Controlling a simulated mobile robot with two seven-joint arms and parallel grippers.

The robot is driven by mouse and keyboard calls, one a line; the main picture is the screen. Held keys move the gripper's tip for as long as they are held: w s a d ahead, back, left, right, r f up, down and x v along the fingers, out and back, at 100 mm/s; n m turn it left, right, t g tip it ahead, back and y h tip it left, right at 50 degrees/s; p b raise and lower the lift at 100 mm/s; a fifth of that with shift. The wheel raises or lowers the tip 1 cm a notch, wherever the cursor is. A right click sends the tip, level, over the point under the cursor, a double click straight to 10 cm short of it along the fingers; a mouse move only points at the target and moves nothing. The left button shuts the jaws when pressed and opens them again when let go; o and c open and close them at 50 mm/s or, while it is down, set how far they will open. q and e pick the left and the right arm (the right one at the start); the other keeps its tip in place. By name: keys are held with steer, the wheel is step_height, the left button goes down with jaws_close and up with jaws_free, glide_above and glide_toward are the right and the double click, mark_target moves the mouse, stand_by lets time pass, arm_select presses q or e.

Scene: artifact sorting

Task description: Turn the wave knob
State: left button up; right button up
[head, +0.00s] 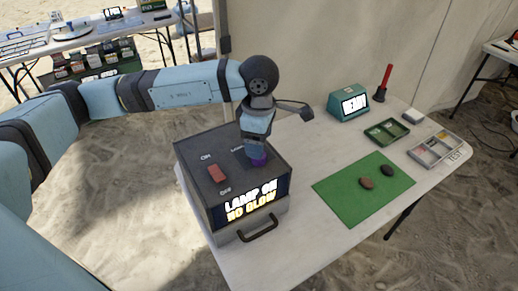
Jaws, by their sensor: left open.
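The dark box (190,165) stands on the near left of the white table, with a front display (250,203) reading "LAMP ON" and "NO GLOW". On its top are a red rocker switch (217,174) between "ON" and "OFF" and a purple knob (258,160), which I take to be the wave knob. My left gripper (257,152) points down over the knob from above, open, with its tips right at the knob. It hides most of the knob and part of the label beside it. I cannot tell whether the fingers touch the knob. My right gripper is out of view.
A green mat (338,199) holds two stones (367,183), (387,170) to the right of the box. Behind are a green tray (372,134), a sectioned grey tray (416,156), a teal device (343,115) reading "READY" and a red-handled tool (384,80). A handle (258,230) juts from the box front.

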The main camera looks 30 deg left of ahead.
arm_select(q)
step_height(320, 180, up, 10)
steer(key=shift+f, duration=0.2)
stand_by(0.5)
